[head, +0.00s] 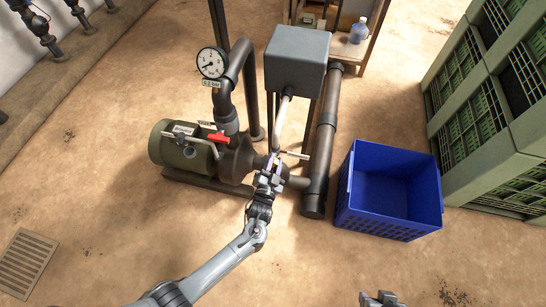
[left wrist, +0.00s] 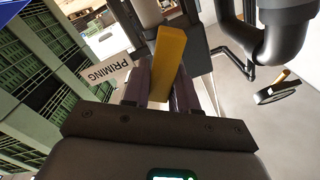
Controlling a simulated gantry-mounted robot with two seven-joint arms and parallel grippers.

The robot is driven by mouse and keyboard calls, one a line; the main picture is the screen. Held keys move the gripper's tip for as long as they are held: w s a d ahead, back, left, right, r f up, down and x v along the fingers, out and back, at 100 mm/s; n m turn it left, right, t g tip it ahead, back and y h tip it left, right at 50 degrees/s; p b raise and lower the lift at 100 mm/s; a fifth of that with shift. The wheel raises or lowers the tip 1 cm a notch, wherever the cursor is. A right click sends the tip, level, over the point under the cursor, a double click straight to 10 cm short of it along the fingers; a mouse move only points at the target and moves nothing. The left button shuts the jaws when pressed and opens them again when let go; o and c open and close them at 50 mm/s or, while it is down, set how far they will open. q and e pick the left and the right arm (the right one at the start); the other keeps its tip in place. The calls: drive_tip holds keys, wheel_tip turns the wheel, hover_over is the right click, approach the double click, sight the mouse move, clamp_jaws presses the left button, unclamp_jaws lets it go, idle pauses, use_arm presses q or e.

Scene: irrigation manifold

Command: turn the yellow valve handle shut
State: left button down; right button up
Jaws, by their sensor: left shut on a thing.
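The yellow valve handle (left wrist: 170,55) stands between the two fingers of my left gripper (left wrist: 162,88) in the left wrist view. The fingers are shut on it, one on each side, and hide part of its lower end. A white tag reading PRIMING (left wrist: 107,70) hangs beside the handle. My right gripper (head: 382,299) shows only in part at the bottom edge, away from the pipes; its jaws are unclear.
A green pump (head: 178,150) with a red handle (head: 218,137) stands left of my left gripper, below a pressure gauge (head: 212,63). A grey box (head: 297,60) is behind. A blue crate (head: 388,222) stands to the right. The front floor is mostly clear.

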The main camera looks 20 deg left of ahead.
use_arm(q)
drive_tip(key=m, duration=0.1)
drive_tip(key=m+p, duration=0.1)
drive_tip(key=m, duration=0.1)
drive_tip(key=shift+d+f, duration=0.1)
drive_tip(key=shift+d, duration=0.1)
drive_tip(key=m, duration=0.1)
drive_tip(key=m+p, duration=0.1)
drive_tip(key=shift+d+f+m, duration=0.1)
drive_tip(key=shift+f+m, duration=0.1)
drive_tip(key=shift+m, duration=0.2)
drive_tip(key=m, duration=0.2)
drive_tip(key=f+m+p, duration=0.1)
drive_tip(key=m, duration=0.2)
drive_tip(key=shift+m, duration=0.3)
drive_tip(key=c, duration=1.1)
unclamp_jaws()
drive_tip(key=shift+o, duration=0.6)
drive_tip(key=shift+p, duration=0.3)
